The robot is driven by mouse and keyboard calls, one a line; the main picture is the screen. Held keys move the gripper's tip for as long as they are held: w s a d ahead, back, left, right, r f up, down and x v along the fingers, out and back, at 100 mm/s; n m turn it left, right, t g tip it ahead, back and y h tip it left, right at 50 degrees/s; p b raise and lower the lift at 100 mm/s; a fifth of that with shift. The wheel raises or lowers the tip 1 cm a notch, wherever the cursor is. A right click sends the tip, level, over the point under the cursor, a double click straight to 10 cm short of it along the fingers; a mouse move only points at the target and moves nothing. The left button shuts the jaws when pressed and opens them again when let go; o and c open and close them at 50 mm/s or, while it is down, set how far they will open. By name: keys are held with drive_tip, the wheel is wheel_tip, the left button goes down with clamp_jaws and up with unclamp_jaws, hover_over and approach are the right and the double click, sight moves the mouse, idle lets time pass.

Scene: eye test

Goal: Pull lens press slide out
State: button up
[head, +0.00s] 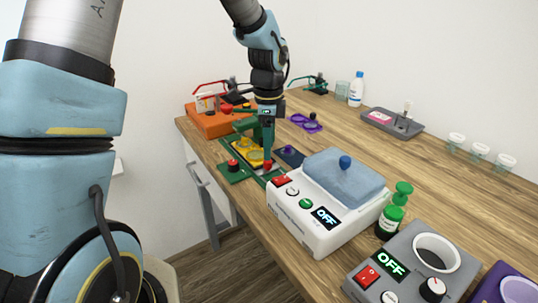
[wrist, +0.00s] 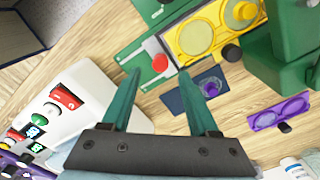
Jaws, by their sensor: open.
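The lens press (head: 238,174) has a green base and body at the table's left edge; its green body (wrist: 285,45) fills the upper right of the wrist view. Its yellow slide (head: 248,146) holds two round lens seats and also shows in the wrist view (wrist: 200,36). A red knob (wrist: 160,62) on a grey bracket sits at the slide's near end; it also shows in the head view (head: 268,164). My gripper (wrist: 160,74) is open and empty, pointing down over the press (head: 268,151). The knob appears between the fingertips; contact cannot be told.
A dark blue plate (wrist: 190,95) and purple lens holder (wrist: 278,112) lie close by. A white machine (head: 318,215) with a blue lid stands right of the press. An orange box (head: 208,121) with red glasses is behind.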

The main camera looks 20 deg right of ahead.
drive_tip(key=shift+a+f+p, duration=0.1)
drive_tip(key=shift+f+p, duration=0.25)
drive_tip(key=shift+f, duration=1.8)
clamp_jaws()
